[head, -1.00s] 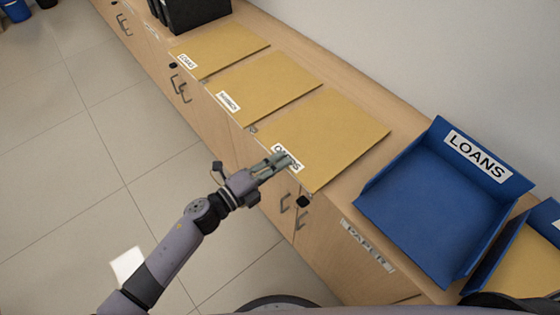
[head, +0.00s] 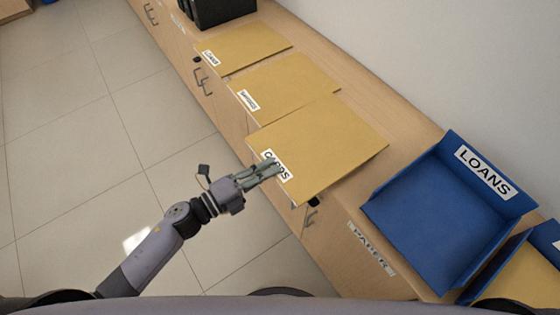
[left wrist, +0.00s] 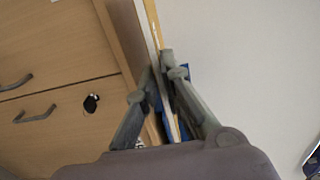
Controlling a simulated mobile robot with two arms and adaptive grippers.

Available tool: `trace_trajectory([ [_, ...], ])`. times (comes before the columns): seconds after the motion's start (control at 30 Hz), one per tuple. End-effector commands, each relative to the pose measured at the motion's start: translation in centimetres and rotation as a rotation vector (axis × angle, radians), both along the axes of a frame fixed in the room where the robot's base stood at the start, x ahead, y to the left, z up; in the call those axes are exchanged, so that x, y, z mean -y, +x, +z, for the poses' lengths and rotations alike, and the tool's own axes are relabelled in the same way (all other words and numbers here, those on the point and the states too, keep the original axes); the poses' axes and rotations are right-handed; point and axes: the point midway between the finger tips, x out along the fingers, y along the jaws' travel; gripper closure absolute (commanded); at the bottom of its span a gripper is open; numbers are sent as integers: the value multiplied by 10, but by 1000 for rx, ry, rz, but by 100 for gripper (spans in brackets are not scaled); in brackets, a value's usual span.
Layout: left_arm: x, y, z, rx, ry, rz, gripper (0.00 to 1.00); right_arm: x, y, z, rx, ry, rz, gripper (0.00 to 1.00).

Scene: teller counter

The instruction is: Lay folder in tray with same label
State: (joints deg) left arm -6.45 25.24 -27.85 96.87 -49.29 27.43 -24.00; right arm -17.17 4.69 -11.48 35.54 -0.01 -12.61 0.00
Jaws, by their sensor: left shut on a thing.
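My left gripper (head: 268,172) is shut on the near edge of a yellow folder (head: 325,145), beside its label, which reads as CARDS though my fingers partly cover it. In the left wrist view the folder (left wrist: 152,22) shows edge-on between my fingers (left wrist: 163,75). The folder overhangs the counter's front edge. Two more yellow folders lie behind: one labelled LOANS (head: 240,47) and a middle one (head: 285,84) whose label is too small to read. A blue tray labelled LOANS (head: 430,225) stands empty on the right. My right gripper is not in view.
Another blue tray (head: 500,262) with a yellow folder in it is cut off at the right edge; its label is not readable. A black holder (head: 222,10) stands at the far end. The counter front has drawers and a PAPER label (head: 370,248).

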Motion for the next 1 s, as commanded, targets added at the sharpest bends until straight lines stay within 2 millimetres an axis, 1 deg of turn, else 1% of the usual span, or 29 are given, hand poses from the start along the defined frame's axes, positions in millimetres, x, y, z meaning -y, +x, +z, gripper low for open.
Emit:
trace_trajectory([
  [0.03, -6, -5, 5, 0, 0, -1, 100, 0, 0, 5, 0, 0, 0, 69],
  [0.3, -37, -27, 18, -1, 1, 0, 100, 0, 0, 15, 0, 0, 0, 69],
  [0.4, -45, -33, 21, -1, -1, -1, 100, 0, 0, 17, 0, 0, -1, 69],
  [0.53, -49, -36, 23, 2, -1, -1, 100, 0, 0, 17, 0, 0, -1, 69],
  [1.0, -48, -35, 23, 1, -2, -1, 100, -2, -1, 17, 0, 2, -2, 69],
])
